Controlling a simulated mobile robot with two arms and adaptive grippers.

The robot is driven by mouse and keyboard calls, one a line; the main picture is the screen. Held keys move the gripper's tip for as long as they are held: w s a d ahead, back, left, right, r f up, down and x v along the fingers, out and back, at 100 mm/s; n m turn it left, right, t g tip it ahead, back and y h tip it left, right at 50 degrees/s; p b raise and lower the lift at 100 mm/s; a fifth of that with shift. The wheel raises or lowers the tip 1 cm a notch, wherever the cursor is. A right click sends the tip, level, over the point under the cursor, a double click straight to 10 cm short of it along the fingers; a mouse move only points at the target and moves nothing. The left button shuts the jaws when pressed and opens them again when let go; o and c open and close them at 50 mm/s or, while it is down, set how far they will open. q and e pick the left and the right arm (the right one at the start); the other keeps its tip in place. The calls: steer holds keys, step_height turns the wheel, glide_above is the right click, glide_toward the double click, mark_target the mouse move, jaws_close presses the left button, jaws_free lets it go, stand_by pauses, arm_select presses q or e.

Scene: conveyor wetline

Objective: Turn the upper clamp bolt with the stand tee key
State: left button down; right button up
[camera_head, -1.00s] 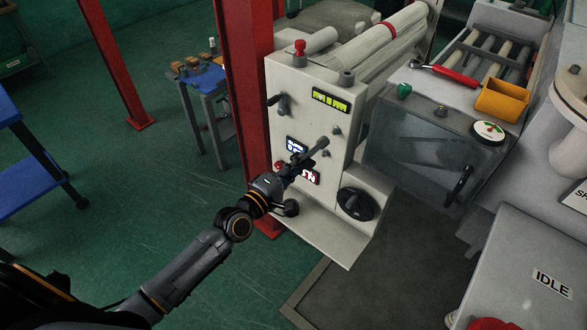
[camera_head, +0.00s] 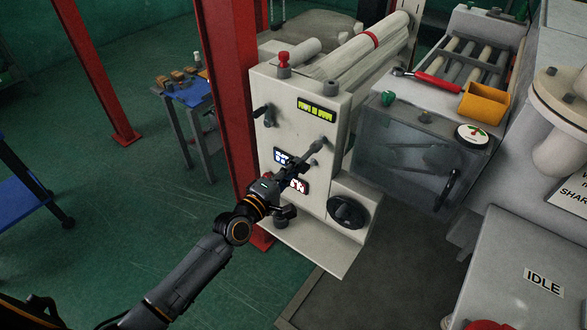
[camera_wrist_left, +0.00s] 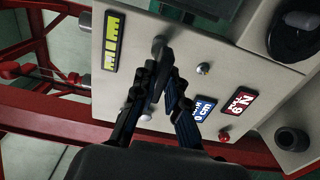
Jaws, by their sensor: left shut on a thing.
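My left gripper (camera_head: 292,172) is shut on a dark grey bar (camera_head: 317,147), seemingly the tee key, in front of the pale machine panel (camera_head: 285,98). In the left wrist view the two fingers (camera_wrist_left: 165,82) converge, and a dark grey rounded end (camera_wrist_left: 158,45) shows just beyond them, between the yellow-green display and a small silver knob. I cannot tell whether the bar touches the panel. The fingers hide part of it. I cannot make out which fitting is the upper clamp bolt. My right gripper is not in view.
A red post (camera_head: 226,90) stands close left. A clear-covered box (camera_head: 415,150), red-handled wrench (camera_head: 435,82) and orange bin (camera_head: 484,102) are right. Open floor lies left.

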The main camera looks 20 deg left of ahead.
arm_select(q)
steer(key=shift+w, duration=0.1)
stand_by(0.4)
steer(key=shift+x, duration=1)
steer(key=n, duration=0.5)
steer(key=shift+n, duration=0.3)
steer(key=n, duration=0.4)
steer(key=shift+r+n+p, duration=0.15)
steer(key=shift+n+p, duration=0.15)
steer(key=shift+n, duration=0.1)
steer(key=n+p, duration=0.1)
steer(key=n, duration=0.3)
steer(key=shift+n, duration=0.3)
